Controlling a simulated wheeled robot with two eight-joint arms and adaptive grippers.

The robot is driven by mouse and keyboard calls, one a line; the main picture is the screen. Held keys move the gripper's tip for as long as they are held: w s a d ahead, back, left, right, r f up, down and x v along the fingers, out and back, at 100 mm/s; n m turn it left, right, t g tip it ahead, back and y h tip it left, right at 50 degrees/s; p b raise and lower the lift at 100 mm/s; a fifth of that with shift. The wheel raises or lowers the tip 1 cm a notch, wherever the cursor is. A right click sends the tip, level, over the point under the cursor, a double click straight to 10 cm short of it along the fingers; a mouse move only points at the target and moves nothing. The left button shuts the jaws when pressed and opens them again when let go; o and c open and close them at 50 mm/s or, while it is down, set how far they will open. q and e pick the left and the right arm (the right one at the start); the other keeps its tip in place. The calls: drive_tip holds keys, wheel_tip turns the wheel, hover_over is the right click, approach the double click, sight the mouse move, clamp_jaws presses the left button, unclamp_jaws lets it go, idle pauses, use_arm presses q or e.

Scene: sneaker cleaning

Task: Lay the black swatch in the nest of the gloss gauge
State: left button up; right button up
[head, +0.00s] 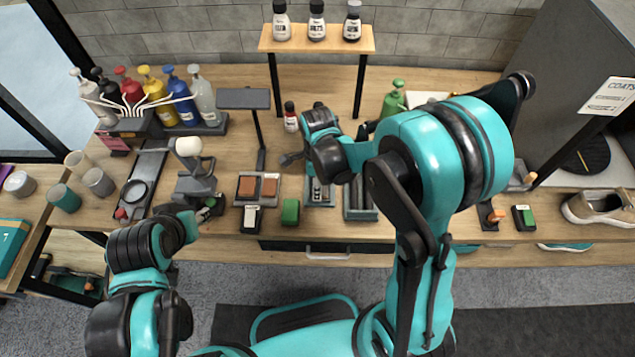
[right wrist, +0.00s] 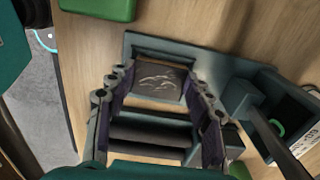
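In the right wrist view a dark square plate with pale streaks (right wrist: 158,80) lies between the fingertips of my right gripper (right wrist: 157,82). It may be the black swatch. It nearly fills the gap, but I cannot tell whether the pads touch it. A grey frame with dark slots (right wrist: 146,50) lies below. In the head view my right gripper (head: 317,190) points down beside a green block (head: 290,211), partly hidden by my wrist. My left gripper (head: 205,211) is low at the bench's front left, its fingers unclear. I cannot identify the gloss gauge with certainty.
A dark-slotted tray (head: 361,214) is at the right. Several colored bottles (head: 155,92) stand at the back left. My right arm covers much of the bench's right.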

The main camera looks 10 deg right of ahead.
drive_tip(key=o, duration=0.5)
wheel_tip(320, 180, up, 12)
idle(0.4)
idle(0.4)
drive_tip(key=s+d+r+n+t, duration=0.1)
drive_tip(key=s+n+t, duration=0.1)
drive_tip(key=n, duration=0.5)
drive_tip(key=s+d+r+n+t, duration=0.1)
drive_tip(key=s+d+n+t, duration=0.1)
drive_tip(key=s+n, duration=0.3)
drive_tip(key=s+d+r+n+t, duration=0.1)
drive_tip(key=s+d+n+t, duration=0.1)
drive_tip(key=n, duration=0.7)
drive_tip(key=shift+s+d+r+t, duration=0.15)
drive_tip(key=shift+s+r+t, duration=0.05)
drive_tip(key=shift+s+t, duration=0.5)
